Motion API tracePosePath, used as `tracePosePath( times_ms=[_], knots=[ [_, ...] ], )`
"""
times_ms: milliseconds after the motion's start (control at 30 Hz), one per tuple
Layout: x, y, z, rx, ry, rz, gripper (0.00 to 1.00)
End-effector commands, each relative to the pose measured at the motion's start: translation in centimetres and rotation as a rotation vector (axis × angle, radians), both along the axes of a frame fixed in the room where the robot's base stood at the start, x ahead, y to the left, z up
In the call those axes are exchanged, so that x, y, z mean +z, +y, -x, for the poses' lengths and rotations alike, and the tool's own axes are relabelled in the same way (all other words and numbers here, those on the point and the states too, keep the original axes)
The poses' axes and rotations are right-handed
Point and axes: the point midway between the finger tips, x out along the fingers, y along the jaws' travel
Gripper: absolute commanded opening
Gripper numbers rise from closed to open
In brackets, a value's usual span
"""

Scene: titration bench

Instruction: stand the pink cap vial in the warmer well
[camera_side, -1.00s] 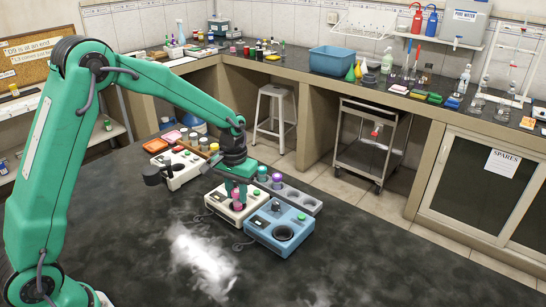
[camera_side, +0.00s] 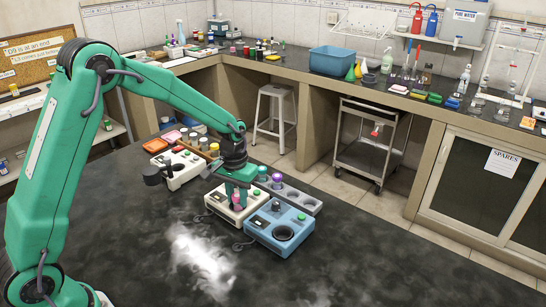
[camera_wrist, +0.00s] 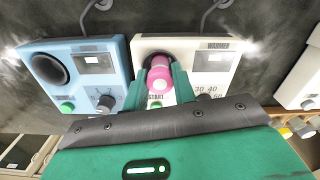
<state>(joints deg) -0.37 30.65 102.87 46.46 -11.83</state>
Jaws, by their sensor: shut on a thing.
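The pink cap vial (camera_wrist: 160,74) is between my gripper's fingers (camera_wrist: 163,88) in the wrist view. My gripper is shut on it. The vial is over the dark round well (camera_wrist: 145,58) of the white warmer (camera_wrist: 216,62), and its lower end appears to be in the well's mouth. How deep it sits is hidden. In the side view my gripper (camera_side: 237,189) is low over the white warmer (camera_side: 217,205), with a bit of the pink vial (camera_side: 237,199) showing between the fingers.
A blue device (camera_side: 279,228) with an empty round well stands close beside the warmer. A grey rack (camera_side: 301,200) behind holds a purple-capped vial (camera_side: 277,179) and a green-capped one (camera_side: 262,171). Another white device (camera_side: 176,171) stands to the left. The dark bench in front is clear.

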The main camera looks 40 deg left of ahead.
Motion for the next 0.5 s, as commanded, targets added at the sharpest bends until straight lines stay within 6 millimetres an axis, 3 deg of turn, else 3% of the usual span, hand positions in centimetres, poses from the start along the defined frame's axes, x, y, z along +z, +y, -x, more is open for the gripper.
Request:
tracePosePath(
  times_ms=[367,400,500],
  knots=[
    [-0.29,0.00,0.02,0.000,0.000,0.000,0.12],
    [-0.28,0.00,0.02,0.000,0.000,0.000,0.32],
    [-0.28,0.00,0.02,0.000,0.000,0.000,0.52]
  ],
)
